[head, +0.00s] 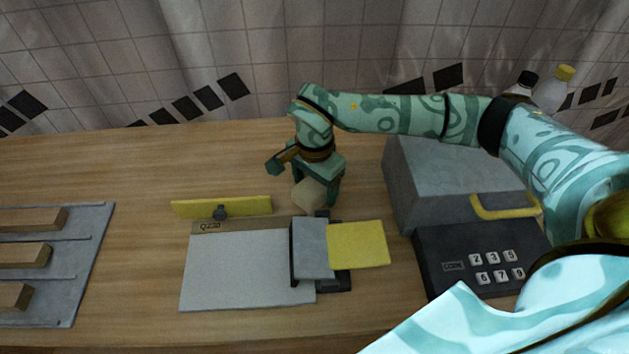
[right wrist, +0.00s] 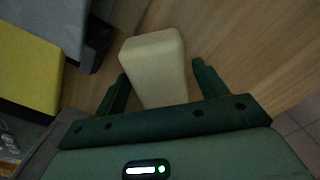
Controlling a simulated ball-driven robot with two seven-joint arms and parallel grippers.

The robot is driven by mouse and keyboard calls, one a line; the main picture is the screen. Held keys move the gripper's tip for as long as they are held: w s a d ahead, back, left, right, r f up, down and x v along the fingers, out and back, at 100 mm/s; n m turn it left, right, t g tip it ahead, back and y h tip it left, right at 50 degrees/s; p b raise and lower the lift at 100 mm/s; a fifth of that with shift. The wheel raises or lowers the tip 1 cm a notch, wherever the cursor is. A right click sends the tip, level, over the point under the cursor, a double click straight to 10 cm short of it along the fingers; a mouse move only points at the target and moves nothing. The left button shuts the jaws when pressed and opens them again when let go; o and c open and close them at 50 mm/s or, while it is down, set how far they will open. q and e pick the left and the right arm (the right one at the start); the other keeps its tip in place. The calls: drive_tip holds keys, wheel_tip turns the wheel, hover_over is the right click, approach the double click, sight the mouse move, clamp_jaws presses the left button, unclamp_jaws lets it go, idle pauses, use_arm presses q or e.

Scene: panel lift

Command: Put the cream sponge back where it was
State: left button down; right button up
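The cream sponge (head: 309,196) is a small pale block near the table's middle, just behind the pale panel. My right gripper (head: 318,182) points down over it and hides part of it in the head view. In the right wrist view the cream sponge (right wrist: 154,60) lies between the two fingers of the right gripper (right wrist: 160,80) and reaches past their tips. A narrow gap shows beside each finger, so the gripper looks open around it. I cannot tell whether the sponge touches the table. My left gripper is out of view.
A pale panel (head: 240,272) labelled QZ30 lies in front, with a yellow bar (head: 190,209) behind it. A grey block (head: 312,250) and yellow pad (head: 358,245) are at its right. A grey box (head: 440,180) and keypad (head: 455,285) stand right; a slotted tray (head: 85,260) lies left.

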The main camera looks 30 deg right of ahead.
sight(315, 184)
wheel_tip(315, 184, up, 13)
drive_tip(key=p, duration=0.3)
drive_tip(key=shift+p, duration=0.4)
drive_tip(key=shift+r, duration=0.15)
